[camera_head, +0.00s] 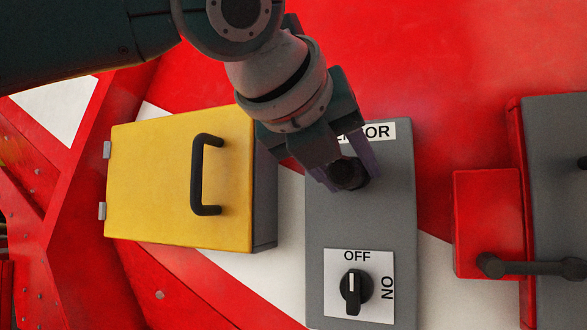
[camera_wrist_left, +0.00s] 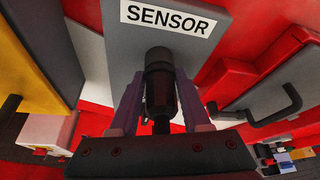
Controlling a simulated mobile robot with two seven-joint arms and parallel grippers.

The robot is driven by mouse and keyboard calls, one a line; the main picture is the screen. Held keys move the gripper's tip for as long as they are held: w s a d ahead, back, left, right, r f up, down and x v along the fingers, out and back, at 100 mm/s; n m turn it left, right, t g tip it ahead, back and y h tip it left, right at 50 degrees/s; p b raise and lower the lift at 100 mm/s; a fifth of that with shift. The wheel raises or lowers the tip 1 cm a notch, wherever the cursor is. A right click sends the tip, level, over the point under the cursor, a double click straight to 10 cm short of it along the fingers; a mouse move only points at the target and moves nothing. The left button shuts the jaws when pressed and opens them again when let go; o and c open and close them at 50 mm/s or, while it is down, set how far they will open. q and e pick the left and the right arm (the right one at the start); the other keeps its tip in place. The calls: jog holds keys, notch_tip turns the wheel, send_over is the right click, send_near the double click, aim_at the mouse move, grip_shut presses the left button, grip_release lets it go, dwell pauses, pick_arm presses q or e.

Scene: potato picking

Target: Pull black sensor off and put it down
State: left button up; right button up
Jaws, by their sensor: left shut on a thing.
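The black sensor (camera_head: 347,175) is a dark round piece on the upper part of the grey panel (camera_head: 322,230), under a partly covered label. It also shows in the left wrist view (camera_wrist_left: 160,82) as a black cylinder below the "SENSOR" label (camera_wrist_left: 165,17). My left gripper (camera_head: 347,172) has its purple fingers on either side of the sensor and is shut on it; in the left wrist view they stand at both sides of the cylinder (camera_wrist_left: 161,105). I cannot tell whether the sensor still touches the panel. My right gripper is not in view.
A black OFF/ON knob (camera_head: 354,291) sits low on the grey panel. A yellow box (camera_head: 150,185) with a black handle (camera_head: 198,175) stands to the left. A red box (camera_head: 487,215) and a grey cabinet with a dark handle (camera_head: 535,268) stand to the right.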

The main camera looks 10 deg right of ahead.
aim_at(336, 164)
pick_arm(q)
grip_shut()
jog(key=shift+s+a+b, duration=0.25)
jog(key=shift+s+a, duration=0.35)
jog(key=shift+s, duration=0.25)
jog(key=shift+s+a+b, duration=0.25)
jog(key=shift+s+a, duration=0.3)
jog(key=shift+s, duration=0.3)
jog(key=shift+s+a, duration=0.35)
jog(key=shift+s, duration=0.15)
jog(key=shift+s+a, duration=0.5)
jog(key=shift+s, duration=0.25)
jog(key=shift+s+a, duration=0.4)
jog(key=shift+s, duration=0.25)
jog(key=shift+s+a, duration=0.4)
jog(key=shift+s, duration=0.2)
